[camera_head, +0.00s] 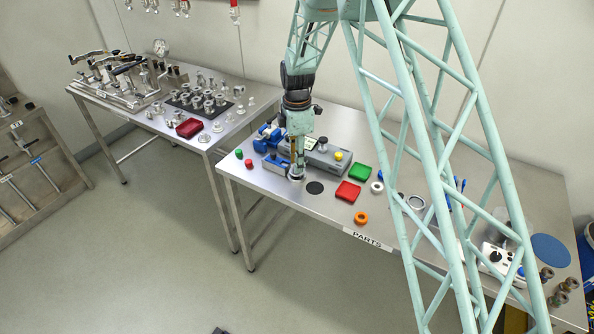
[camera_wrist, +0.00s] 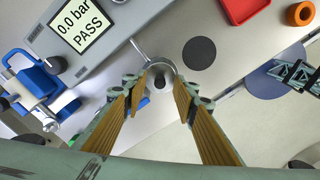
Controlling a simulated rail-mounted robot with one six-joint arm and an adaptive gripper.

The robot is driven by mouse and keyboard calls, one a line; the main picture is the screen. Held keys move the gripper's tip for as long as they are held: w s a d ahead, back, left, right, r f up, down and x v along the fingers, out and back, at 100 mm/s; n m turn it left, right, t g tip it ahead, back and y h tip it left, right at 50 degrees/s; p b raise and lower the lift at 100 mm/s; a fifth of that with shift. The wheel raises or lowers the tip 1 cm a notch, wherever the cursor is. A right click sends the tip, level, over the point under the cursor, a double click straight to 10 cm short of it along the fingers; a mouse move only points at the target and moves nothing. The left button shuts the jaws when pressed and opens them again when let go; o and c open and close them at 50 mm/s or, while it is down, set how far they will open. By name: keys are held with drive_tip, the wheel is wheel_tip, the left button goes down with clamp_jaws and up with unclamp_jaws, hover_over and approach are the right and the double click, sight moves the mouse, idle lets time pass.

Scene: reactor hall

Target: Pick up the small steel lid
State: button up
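A small round steel piece with a dark knob in its middle (camera_wrist: 160,78), which looks like the small steel lid, lies between my fingertips in the wrist view. In the head view a steel rim (camera_head: 295,177) shows just under my gripper (camera_head: 297,168), near the front edge of the parts table; my gripper hides most of it. My gripper (camera_wrist: 162,88) points down, open, with one finger on each side of the piece. I cannot tell whether the fingertips touch it. A thin steel rod (camera_wrist: 138,48) shows beside the piece.
A grey tester (camera_wrist: 82,35) reading "0.0 bar PASS" and a blue clamp (camera_wrist: 35,80) stand close to the left. A black disc (camera_wrist: 199,53) lies just right. A red tray (camera_head: 348,192), green tray (camera_head: 360,172) and orange ring (camera_head: 361,218) lie further right.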

drive_tip(key=shift+c, duration=0.7)
clamp_jaws()
drive_tip(key=shift+r, duration=0.1)
drive_tip(key=shift+r, duration=1.5)
drive_tip(key=shift+s+r, duration=0.15)
drive_tip(key=shift+r, duration=0.05)
drive_tip(key=s+d, duration=0.2)
drive_tip(key=s, duration=0.5)
drive_tip(key=s+d+r+b, duration=0.1)
drive_tip(key=s+d, duration=0.2)
drive_tip(key=s, duration=0.5)
drive_tip(key=shift+r, duration=0.2)
drive_tip(key=shift+d, duration=0.1)
